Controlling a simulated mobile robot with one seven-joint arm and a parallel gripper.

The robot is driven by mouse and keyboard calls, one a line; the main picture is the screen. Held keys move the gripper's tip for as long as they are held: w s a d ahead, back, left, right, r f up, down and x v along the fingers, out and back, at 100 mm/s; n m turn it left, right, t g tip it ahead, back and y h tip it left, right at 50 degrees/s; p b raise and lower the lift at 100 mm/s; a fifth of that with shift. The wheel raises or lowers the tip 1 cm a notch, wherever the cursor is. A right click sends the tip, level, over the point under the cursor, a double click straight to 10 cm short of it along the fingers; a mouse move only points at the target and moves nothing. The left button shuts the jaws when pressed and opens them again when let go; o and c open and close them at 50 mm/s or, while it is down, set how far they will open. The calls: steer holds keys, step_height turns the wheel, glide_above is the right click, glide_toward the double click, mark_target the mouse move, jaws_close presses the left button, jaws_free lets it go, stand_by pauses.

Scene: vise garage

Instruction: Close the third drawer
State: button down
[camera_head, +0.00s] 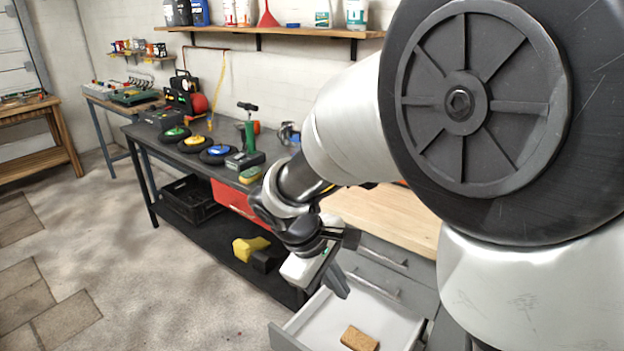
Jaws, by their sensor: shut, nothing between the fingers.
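A grey drawer cabinet with a light wooden top (385,208) stands right of centre, partly hidden by my arm. One drawer (295,325) is pulled out at the bottom of the view, with a white inside and a grey front. A brown block (359,339) lies in it. Closed grey drawer fronts with bar handles (372,284) show above it. I cannot tell for certain which drawer in the stack is the open one. My gripper (338,288) is shut and empty, above the open drawer's back left part. I cannot tell whether it touches anything.
A dark workbench (205,170) with several wheels and tools stands to the left, with a red drawer (238,203) beneath. A yellow object (249,247) lies on its lower shelf. The floor (150,290) in front is clear.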

steer(key=s+a+f+n+t+h, duration=0.1)
steer(key=a+f+n+t, duration=0.2)
steer(key=a+f+n, duration=0.55)
steer(key=s+a+f+n+t+h+b, duration=0.1)
steer(key=a+f+n+t, duration=0.15)
steer(key=f, duration=1.15)
steer(key=a+f+n+t+h, duration=0.1)
steer(key=a+f+n+t, duration=0.1)
steer(key=a+f+n, duration=0.75)
steer(key=w+d+f+m, duration=0.1)
steer(key=w+d+f, duration=0.1)
steer(key=w+d, duration=0.1)
steer(key=w+d+f+b, duration=0.1)
steer(key=w+d+f, duration=0.2)
steer(key=w+d+f+m, duration=0.1)
steer(key=w+d+f, duration=0.1)
steer(key=w+d, duration=0.1)
steer(key=shift+d+f+m+b, duration=0.2)
steer(key=shift+d+m+b, duration=0.1)
steer(key=shift+d+m, duration=0.05)
steer(key=shift+w+d, duration=0.2)
steer(key=shift+w, duration=0.15)
